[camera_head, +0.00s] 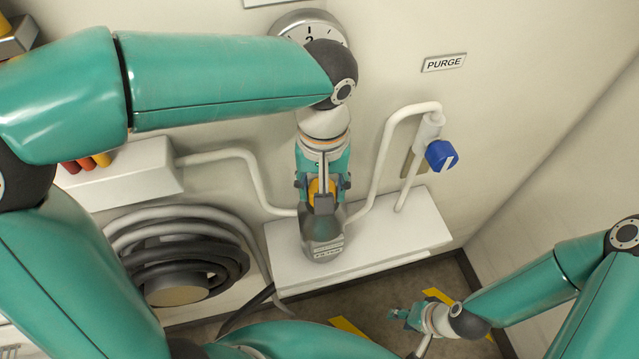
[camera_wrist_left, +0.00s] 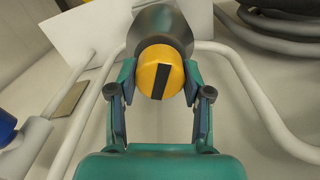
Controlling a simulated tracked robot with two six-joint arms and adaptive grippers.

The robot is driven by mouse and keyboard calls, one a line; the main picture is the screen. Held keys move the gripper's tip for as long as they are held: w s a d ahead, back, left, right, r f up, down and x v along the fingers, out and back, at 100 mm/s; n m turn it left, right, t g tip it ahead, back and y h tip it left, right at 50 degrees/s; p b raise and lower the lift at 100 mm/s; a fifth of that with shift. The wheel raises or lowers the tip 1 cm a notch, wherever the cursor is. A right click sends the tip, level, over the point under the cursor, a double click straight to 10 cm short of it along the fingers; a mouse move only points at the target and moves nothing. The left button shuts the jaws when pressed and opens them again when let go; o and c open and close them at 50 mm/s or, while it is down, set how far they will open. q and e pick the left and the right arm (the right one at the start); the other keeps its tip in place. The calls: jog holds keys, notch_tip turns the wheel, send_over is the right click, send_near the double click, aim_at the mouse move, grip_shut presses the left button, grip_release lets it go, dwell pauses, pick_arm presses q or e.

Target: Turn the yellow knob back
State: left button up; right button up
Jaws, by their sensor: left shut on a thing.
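The yellow knob (camera_wrist_left: 158,74) has a black bar on its face, which stands nearly upright with a slight tilt in the left wrist view. It sits on the grey filter housing (camera_head: 325,243). My left gripper (camera_head: 322,192) reaches down to it, and its two fingers are shut on the knob from both sides. In the head view the gripper covers most of the knob, with only a little yellow showing. My right gripper (camera_head: 396,314) hangs low at the right, away from the knob, too small to tell its opening.
A blue knob (camera_head: 441,155) sits on the pipe under the PURGE sign (camera_head: 444,62). A round gauge (camera_head: 310,27) is partly behind my left arm. A white ledge (camera_head: 415,225) carries the filter housing. Coiled hoses (camera_head: 180,245) hang at left. White pipes flank the knob.

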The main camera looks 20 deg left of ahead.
pick_arm(q)
jog(key=m, duration=0.6)
jog(key=shift+s+f, duration=0.1)
jog(key=shift+s, duration=0.05)
jog(key=m, duration=0.6)
jog(key=shift+m+p, duration=0.35)
jog(key=shift+m, duration=0.05)
jog(key=o, duration=1.2)
jog(key=shift+c, duration=0.2)
jog(key=shift+r, duration=0.45)
notch_tip(320, 180, up, 11)
